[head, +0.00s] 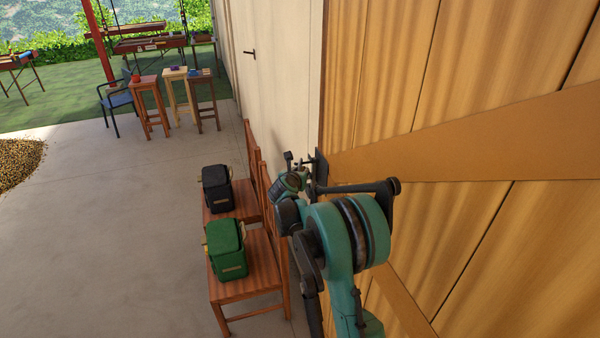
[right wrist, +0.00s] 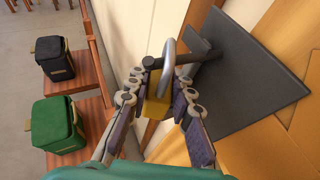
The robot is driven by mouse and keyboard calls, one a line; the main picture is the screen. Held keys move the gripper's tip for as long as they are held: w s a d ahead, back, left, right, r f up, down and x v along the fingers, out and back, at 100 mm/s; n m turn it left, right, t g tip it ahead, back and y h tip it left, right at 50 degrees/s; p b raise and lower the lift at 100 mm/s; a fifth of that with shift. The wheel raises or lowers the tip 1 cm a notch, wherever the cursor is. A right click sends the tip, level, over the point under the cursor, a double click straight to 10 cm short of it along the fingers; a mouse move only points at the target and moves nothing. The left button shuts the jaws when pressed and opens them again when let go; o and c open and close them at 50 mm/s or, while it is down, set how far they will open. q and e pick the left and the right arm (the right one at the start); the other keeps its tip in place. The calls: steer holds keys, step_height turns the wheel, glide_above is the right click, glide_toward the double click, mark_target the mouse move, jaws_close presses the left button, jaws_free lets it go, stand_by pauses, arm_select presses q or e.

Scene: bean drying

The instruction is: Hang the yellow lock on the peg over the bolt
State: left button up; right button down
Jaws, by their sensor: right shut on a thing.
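My right gripper (head: 301,174) is at the wooden wall, beside a dark plate (head: 321,166). In the right wrist view its two fingers (right wrist: 157,92) are closed on the yellow body of the lock (right wrist: 155,107). The lock's silver shackle (right wrist: 167,66) points up and crosses a dark peg (right wrist: 183,59) that sticks out from the plate (right wrist: 248,80). I cannot tell for sure whether the shackle goes around the peg or only passes in front of it. In the head view the lock is too small and hidden to make out. My left gripper is not in view.
Two wooden chairs (head: 243,284) stand by the wall, bearing a black bag (head: 217,190) and a green bag (head: 226,248). A pale door with a handle (head: 250,53) is farther along. Stools (head: 150,103) stand farther off.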

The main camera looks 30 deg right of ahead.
steer(key=c, duration=1.3)
jaws_free()
steer(key=shift+o, duration=0.2)
steer(key=v, duration=1.2)
